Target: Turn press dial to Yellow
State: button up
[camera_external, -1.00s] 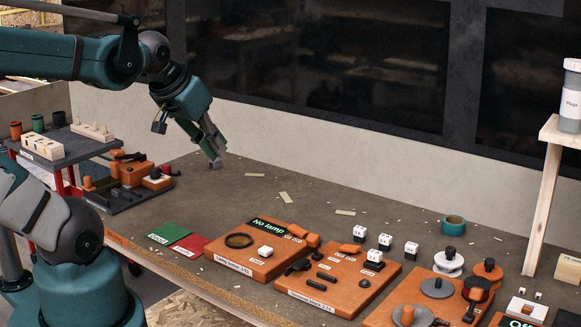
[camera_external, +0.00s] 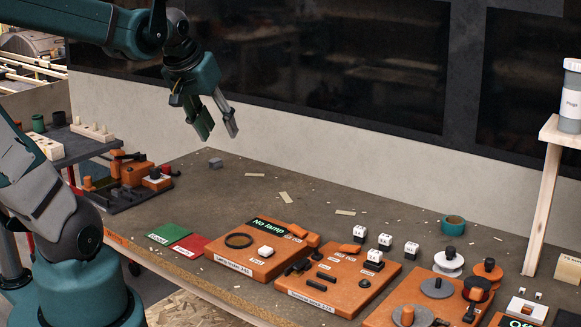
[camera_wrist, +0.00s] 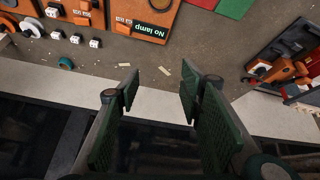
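My gripper (camera_external: 217,134) is open and empty, raised over the back left of the bench. Its two fingers also show apart in the wrist view (camera_wrist: 158,92). No dial marked Yellow can be read, so I cannot tell which part is the press dial. A panel with an "Off" display (camera_external: 513,322) is cut by the frame's lower edge. My gripper is far from both panels.
The lamp panel (camera_external: 232,262) and a second orange panel (camera_external: 335,295) stand at the front. Green (camera_external: 170,231) and red (camera_external: 190,244) plates lie left of them. Teal tape (camera_external: 453,226) sits behind. The bench's back middle is mostly clear.

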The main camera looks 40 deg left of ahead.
jog(key=w+a+n+g, duration=0.2)
jog(key=w+a+n, duration=0.3)
jog(key=w+a, duration=0.5)
jog(key=n+g+p, duration=0.4)
jog(key=n, duration=0.7)
send_over(154, 168)
jog(key=f, duration=2)
jog(key=shift+w+d+f, duration=0.1)
jog(key=shift+w+d, duration=0.05)
jog(key=shift+d, duration=0.25)
jog(key=shift+a+f+n+h, duration=0.3)
jog(key=shift+a+f+n, duration=0.1)
jog(key=shift+a, duration=0.05)
jog(key=shift+f, duration=0.15)
jog(key=shift+f+b, duration=0.4)
jog(key=shift+f, duration=3.35)
